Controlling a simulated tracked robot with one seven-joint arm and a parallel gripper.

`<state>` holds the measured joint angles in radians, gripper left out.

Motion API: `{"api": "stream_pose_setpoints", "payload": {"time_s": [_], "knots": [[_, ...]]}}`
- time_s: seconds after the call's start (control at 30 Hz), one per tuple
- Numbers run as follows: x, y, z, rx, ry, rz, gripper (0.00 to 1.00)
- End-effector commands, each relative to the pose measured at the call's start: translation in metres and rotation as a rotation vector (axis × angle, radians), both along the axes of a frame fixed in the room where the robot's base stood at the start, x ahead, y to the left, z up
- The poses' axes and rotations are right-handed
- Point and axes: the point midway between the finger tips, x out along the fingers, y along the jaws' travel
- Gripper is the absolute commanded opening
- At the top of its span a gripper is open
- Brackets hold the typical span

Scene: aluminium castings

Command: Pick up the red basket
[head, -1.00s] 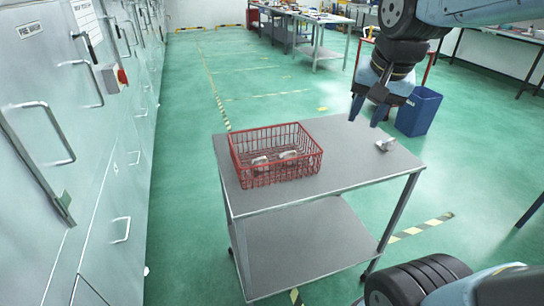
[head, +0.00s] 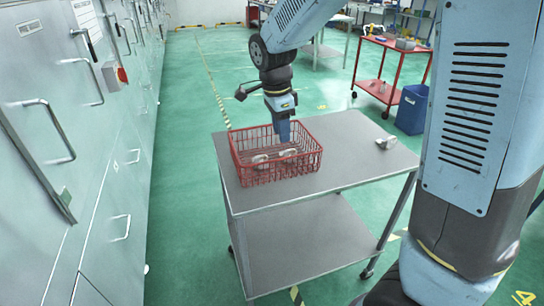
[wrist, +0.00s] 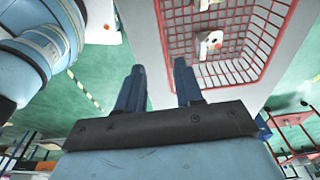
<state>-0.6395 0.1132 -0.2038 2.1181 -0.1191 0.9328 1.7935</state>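The red wire basket (head: 240,172) stands upright on the grey top of a two-shelf trolley (head: 345,165). Several small metal castings (head: 262,159) lie inside it. My gripper (head: 284,135) points down at the basket's back rim in the head view. In the wrist view my gripper (wrist: 160,80) has its two dark blue fingers apart, with nothing held between them. There the basket (wrist: 260,75) lies beyond and to the right of the fingers. The right finger overlaps the basket's near left corner in the picture. I cannot tell whether it touches.
A loose metal casting (head: 386,143) lies on the trolley top, right of the basket. A blue bin (head: 412,110) and a red cart (head: 380,90) stand on the floor behind. Grey cabinets (head: 70,150) line the left. The trolley top right of the basket is mostly clear.

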Motion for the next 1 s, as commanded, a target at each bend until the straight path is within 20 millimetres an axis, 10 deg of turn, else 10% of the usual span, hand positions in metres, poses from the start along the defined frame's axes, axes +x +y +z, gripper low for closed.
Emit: {"api": "stream_pose_setpoints", "payload": {"time_s": [1.0], "knots": [[0.009, -0.013, -0.121, -0.003, 0.003, -0.008, 0.36]]}}
